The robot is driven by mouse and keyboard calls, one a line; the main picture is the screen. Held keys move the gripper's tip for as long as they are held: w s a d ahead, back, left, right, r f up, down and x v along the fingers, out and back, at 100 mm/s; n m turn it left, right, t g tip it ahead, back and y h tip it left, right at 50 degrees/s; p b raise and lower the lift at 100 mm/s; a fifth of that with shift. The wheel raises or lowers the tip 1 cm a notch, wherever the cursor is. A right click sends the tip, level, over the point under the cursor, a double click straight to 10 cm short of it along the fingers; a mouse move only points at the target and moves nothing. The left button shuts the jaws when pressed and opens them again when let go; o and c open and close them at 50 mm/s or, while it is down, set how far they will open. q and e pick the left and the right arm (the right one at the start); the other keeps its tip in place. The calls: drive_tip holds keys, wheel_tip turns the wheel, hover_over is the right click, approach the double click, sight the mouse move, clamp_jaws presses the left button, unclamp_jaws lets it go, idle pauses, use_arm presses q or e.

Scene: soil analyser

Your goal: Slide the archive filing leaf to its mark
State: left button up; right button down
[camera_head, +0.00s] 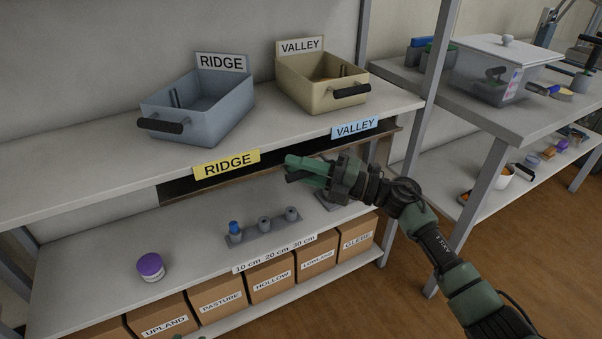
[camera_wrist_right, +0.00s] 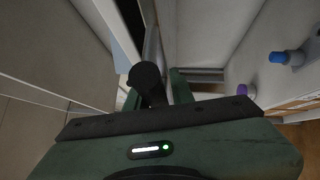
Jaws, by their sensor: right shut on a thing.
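What looks like the archive filing leaf is a dark panel (camera_head: 180,190) under the upper shelf's front edge, above a thin brown rail. It spans from below the yellow RIDGE label (camera_head: 226,163) to below the blue VALLEY label (camera_head: 354,128). My right gripper (camera_head: 290,168) is in front of it, between the two labels. In the right wrist view a black round-ended handle (camera_wrist_right: 146,77) stands between my green fingers (camera_wrist_right: 156,92), which are shut on it. My gripper hides part of the panel in the head view.
A blue-grey RIDGE bin (camera_head: 212,115) and a beige VALLEY bin (camera_head: 300,94) stand on the upper shelf. Below are a purple-lidded jar (camera_head: 151,267), a peg holder (camera_head: 262,233) and several labelled boxes (camera_head: 221,297). A shelf post (camera_head: 424,100) rises right of my gripper.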

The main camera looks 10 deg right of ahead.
drive_tip(key=shift+w+d+r, duration=0.1)
drive_tip(key=shift+r, duration=0.35)
drive_tip(key=c, duration=1.3)
unclamp_jaws()
drive_tip(key=shift+f, duration=0.1)
drive_tip(key=shift+f, duration=0.1)
use_arm(q)
drive_tip(key=shift+s+a+f+g+p, duration=0.2)
drive_tip(key=shift+s+f+g, duration=0.2)
drive_tip(key=shift+s, duration=0.3)
drive_tip(key=shift+s+a+f+g+p, duration=0.1)
drive_tip(key=shift+s+a+f+g, duration=0.2)
drive_tip(key=shift+s, duration=0.4)
use_arm(e)
drive_tip(key=shift+v, duration=4)
use_arm(q)
drive_tip(key=shift+d+f, duration=0.1)
